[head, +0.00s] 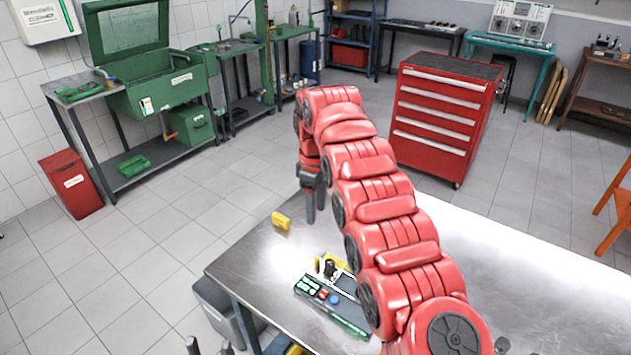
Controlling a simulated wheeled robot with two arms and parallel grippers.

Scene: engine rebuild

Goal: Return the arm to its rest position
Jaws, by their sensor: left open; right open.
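My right arm (375,205) is red and segmented. It comes in from the bottom right and reaches up and left over the metal workbench (500,260). My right gripper (315,204) hangs from its far end with its fingers pointing down, open and empty, above the bench's far left part. My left gripper (210,346) shows only as dark fingertips at the bottom edge, left of the bench. Its fingers are apart with nothing seen between them. The rest of the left arm is out of view.
A yellow block (281,220) lies near the bench's left edge. A red tool cabinet (442,115) stands behind the bench.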

